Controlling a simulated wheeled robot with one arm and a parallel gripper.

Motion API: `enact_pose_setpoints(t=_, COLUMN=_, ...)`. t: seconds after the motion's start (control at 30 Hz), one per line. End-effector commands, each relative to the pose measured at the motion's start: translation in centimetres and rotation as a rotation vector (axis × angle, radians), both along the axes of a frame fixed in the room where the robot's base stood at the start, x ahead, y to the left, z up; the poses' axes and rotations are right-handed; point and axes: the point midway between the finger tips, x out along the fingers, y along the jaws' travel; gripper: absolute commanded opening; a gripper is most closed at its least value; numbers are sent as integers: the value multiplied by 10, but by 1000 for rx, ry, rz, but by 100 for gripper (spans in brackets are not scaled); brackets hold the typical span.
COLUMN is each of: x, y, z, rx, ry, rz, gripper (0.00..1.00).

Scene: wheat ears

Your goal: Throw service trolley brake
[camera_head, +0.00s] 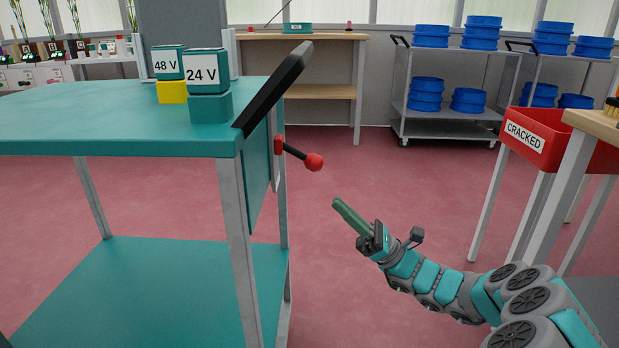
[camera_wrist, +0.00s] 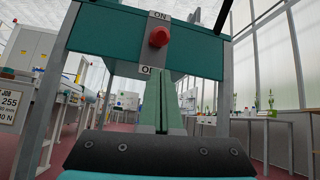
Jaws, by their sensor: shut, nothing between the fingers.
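The teal service trolley (camera_head: 110,117) stands at the left, with a black push handle (camera_head: 275,90) at its right end. Its brake lever, a dark rod with a red ball knob (camera_head: 314,161), sticks out from the end panel below the handle. In the wrist view the red knob (camera_wrist: 159,36) sits just under an upper "ON" label (camera_wrist: 160,15). A lower label (camera_wrist: 146,70) beginning with "O" is partly hidden by my fingers. My gripper (camera_head: 338,203) is shut and empty, its green fingers pointing toward the trolley, apart from the knob and lower right of it.
Boxes marked 48 V (camera_head: 169,64) and 24 V (camera_head: 207,68) stand on the trolley top. A red "CRACKED" bin (camera_head: 548,142) is at the right beside a table. Shelved carts with blue containers (camera_head: 425,95) stand at the back. Pink floor between trolley and bin is clear.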

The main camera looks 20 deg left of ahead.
Motion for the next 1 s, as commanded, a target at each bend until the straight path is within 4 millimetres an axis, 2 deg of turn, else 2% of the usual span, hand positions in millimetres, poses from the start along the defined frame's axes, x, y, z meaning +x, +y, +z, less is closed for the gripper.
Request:
enact_pose_setpoints(t=0.33, x=-2, y=7, z=8, rx=1, ry=-5, rz=2, gripper=0)
enact_pose_setpoints(t=0.7, x=-10, y=50, z=52, rx=1, ry=-7, rz=4, gripper=0)
enact_pose_setpoints(t=1.0, x=-12, y=70, z=69, rx=-2, ry=-2, rz=2, gripper=0)
